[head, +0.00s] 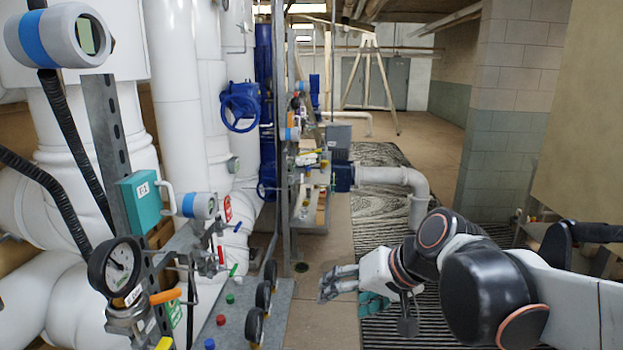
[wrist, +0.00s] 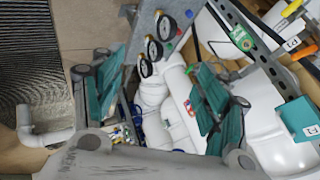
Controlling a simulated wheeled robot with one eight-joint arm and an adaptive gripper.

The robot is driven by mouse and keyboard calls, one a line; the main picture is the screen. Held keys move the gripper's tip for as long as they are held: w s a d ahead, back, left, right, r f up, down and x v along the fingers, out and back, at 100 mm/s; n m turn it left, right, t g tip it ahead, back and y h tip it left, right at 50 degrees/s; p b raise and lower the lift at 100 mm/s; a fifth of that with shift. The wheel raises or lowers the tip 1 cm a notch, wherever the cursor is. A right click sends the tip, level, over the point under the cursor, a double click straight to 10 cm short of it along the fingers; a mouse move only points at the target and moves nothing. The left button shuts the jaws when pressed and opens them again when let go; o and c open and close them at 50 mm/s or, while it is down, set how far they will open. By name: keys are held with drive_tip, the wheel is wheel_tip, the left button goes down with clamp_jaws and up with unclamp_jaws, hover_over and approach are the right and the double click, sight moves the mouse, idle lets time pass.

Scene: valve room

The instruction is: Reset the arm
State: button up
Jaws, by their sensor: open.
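My arm (head: 490,285) reaches in from the right edge of the head view and bends toward the middle. My gripper (head: 328,284) points left, above the floor and to the right of the metal panel with gauges. In the wrist view my gripper (wrist: 158,92) has its two teal-padded fingers spread wide apart. Nothing is held between them; gauges and white pipes show through the gap, farther off.
A metal panel (head: 228,318) with black gauges stands left of my gripper. White pipes (head: 182,110), a pressure gauge (head: 115,266) and a teal box (head: 139,202) fill the left. A block pillar (head: 510,110) stands right. Open floor (head: 415,135) lies beyond.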

drive_tip(key=s+d+f+t+h, duration=0.1)
drive_tip(key=s+d+f+h, duration=0.1)
drive_tip(key=s+d, duration=0.4)
drive_tip(key=s+d+f+h, duration=0.1)
drive_tip(key=s+d+h, duration=0.2)
drive_tip(key=s+d, duration=0.4)
drive_tip(key=shift+s+d+f+t+h, duration=0.15)
drive_tip(key=shift+s+f+t+h, duration=0.15)
drive_tip(key=shift+f+t+h, duration=0.1)
drive_tip(key=shift+w+r, duration=0.1)
idle(1.9)
